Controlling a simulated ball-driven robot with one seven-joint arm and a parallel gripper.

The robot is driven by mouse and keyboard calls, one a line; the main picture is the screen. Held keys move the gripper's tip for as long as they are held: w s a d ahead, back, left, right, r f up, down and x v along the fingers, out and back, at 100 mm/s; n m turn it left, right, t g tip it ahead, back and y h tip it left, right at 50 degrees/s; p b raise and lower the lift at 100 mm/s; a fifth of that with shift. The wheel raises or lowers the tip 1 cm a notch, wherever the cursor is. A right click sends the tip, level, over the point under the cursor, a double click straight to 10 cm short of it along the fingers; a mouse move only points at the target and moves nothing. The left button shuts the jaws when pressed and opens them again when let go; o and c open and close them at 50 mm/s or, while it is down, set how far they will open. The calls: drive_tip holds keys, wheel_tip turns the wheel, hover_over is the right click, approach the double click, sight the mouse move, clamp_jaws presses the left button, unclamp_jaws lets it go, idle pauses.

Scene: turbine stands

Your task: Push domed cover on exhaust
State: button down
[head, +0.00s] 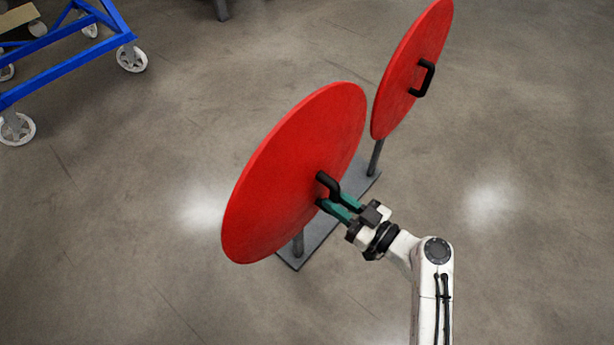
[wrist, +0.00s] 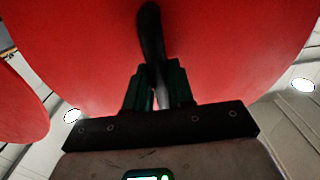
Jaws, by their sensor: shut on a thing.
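A large red round cover (head: 290,170) with a black handle (head: 327,186) stands tilted on edge above a grey base. My gripper (head: 335,205) has its green fingers shut on that black handle. In the wrist view the red cover (wrist: 220,45) fills most of the picture, and the handle (wrist: 151,35) runs down between the fingers (wrist: 158,80). A second red cover (head: 410,65) with its own black handle (head: 423,78) stands behind to the right, apart from my gripper. No exhaust can be made out; the far sides of the covers are hidden.
A grey base plate (head: 318,235) with upright posts (head: 376,157) stands on the floor below the covers. A blue wheeled cart (head: 75,45) is at the upper left. The concrete floor is clear at the right and lower left.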

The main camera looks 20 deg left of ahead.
drive_tip(key=shift+s+d, duration=0.15)
drive_tip(key=shift+d, duration=0.55)
drive_tip(key=shift+v, duration=0.75)
